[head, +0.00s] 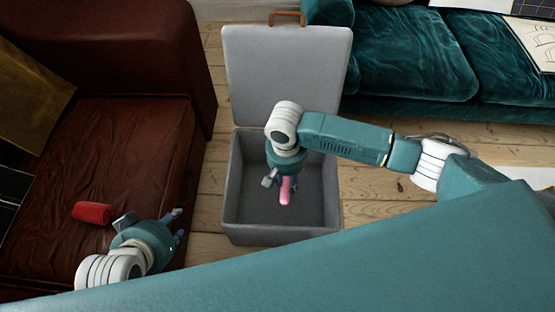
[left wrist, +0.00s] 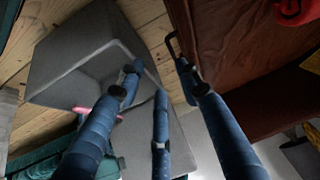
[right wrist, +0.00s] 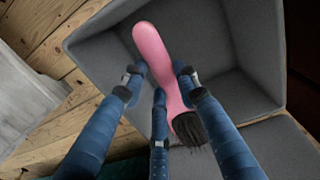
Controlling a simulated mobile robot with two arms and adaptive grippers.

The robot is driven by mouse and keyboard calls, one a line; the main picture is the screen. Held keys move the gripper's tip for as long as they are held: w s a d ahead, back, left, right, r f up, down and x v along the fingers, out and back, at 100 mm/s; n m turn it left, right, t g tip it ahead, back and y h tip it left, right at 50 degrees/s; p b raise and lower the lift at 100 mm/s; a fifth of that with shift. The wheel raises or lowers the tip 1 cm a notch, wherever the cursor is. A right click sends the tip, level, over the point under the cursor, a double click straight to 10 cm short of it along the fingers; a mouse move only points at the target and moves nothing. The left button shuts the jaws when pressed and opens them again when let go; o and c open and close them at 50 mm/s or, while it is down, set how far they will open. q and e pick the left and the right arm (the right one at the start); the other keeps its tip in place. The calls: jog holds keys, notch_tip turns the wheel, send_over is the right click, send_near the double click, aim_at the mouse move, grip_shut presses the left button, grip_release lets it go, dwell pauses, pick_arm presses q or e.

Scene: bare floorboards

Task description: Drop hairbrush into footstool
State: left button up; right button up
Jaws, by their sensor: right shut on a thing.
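The pink hairbrush (head: 285,192) with dark bristles is held in my right gripper (head: 279,181). In the right wrist view, the hairbrush (right wrist: 153,50) lies between the fingers, its handle over the box interior and its bristles near the fingertips. The grey footstool (head: 275,237) is an open box with its lid (head: 285,80) raised at the back. The right gripper is over the footstool's opening, with the hairbrush above the inner floor. My left gripper (head: 177,226) is open and empty, left of the footstool; its fingers are spread in the left wrist view (left wrist: 160,80).
A brown leather sofa (head: 110,150) stands at left with a red object (head: 93,213) on its seat, near my left gripper. A teal sofa (head: 420,60) is at back right. Bare floorboards (head: 370,185) show around the footstool.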

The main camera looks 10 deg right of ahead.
jog(key=shift+f+b, duration=0.65)
jog(key=shift+b, duration=0.2)
jog(key=shift+f+b, duration=0.6)
jog(key=shift+b, duration=0.25)
pick_arm(q)
jog(key=w+d+r+t+h, duration=0.1)
jog(key=w+d+r+t, duration=0.1)
jog(key=w+r+t, duration=0.3)
jog(key=w+d+r+t+h, duration=0.1)
jog(key=w+d+r+t, duration=0.2)
jog(key=r, duration=0.8)
jog(key=shift+w+d+r+t+h, duration=0.3)
jog(key=shift+w+t, duration=0.7)
jog(key=shift+w, duration=1.4)
jog(key=shift+a, duration=0.1)
pick_arm(e)
jog(key=o, duration=1.3)
jog(key=shift+c, duration=0.2)
jog(key=shift+f, duration=0.1)
notch_tip(320, 180, up, 12)
jog(key=shift+a, duration=0.35)
jog(key=shift+w, duration=0.1)
